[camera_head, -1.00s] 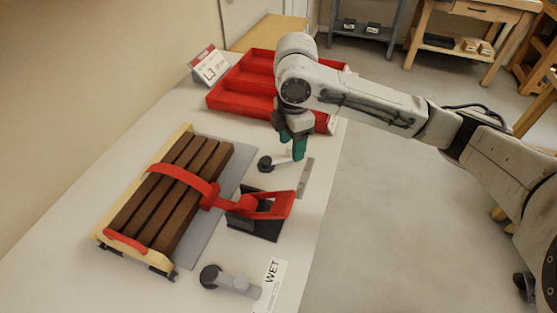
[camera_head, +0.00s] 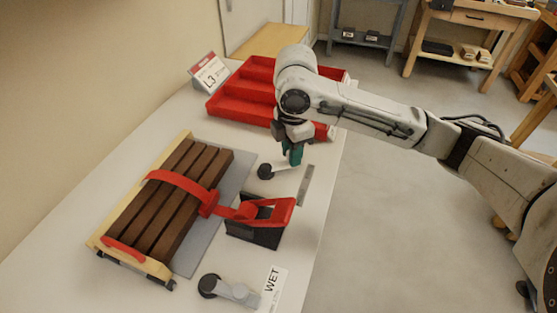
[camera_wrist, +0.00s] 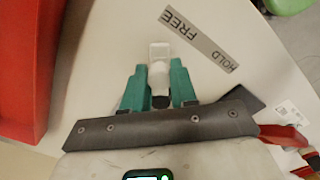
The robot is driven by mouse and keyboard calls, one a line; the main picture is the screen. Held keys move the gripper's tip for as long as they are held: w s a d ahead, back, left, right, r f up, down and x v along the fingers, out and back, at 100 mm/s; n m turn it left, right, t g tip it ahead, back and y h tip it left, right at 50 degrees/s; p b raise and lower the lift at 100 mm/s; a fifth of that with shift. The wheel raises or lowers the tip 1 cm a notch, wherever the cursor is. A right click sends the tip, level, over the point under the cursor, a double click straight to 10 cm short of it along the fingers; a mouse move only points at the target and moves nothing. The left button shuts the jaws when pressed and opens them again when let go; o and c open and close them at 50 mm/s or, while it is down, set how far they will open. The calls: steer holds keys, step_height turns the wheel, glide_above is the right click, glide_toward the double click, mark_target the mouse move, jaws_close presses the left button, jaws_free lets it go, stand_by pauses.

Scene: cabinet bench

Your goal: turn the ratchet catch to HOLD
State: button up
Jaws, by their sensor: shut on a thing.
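The ratchet catch (camera_head: 281,170) is a pale lever with a round black end, lying on the white bench top. My gripper (camera_head: 295,160) is at the lever's right-hand end. In the wrist view my gripper's two teal fingers (camera_wrist: 159,90) are shut on the catch lever (camera_wrist: 160,55), whose pale tip sticks out beyond them. A grey label strip (camera_wrist: 200,40) reads FREE and HOLD. The lever tip is nearer the FREE end than the HOLD end. The strip also shows in the head view (camera_head: 305,186). The fingers hide part of the lever.
A red strap (camera_head: 177,184) crosses brown slats on a pale wooden frame, joined to a red handle (camera_head: 280,211) on a black base. A second grey lever (camera_head: 232,291) lies near a WET label (camera_head: 272,287). A red tray (camera_head: 245,105) stands behind the gripper.

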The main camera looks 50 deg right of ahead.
steer(key=shift+s+a, duration=0.6)
steer(key=shift+s, duration=0.05)
steer(key=shift+a, duration=0.15)
steer(key=shift+s+a+p, duration=0.4)
steer(key=shift+s+a, duration=0.05)
steer(key=shift+a, duration=0.3)
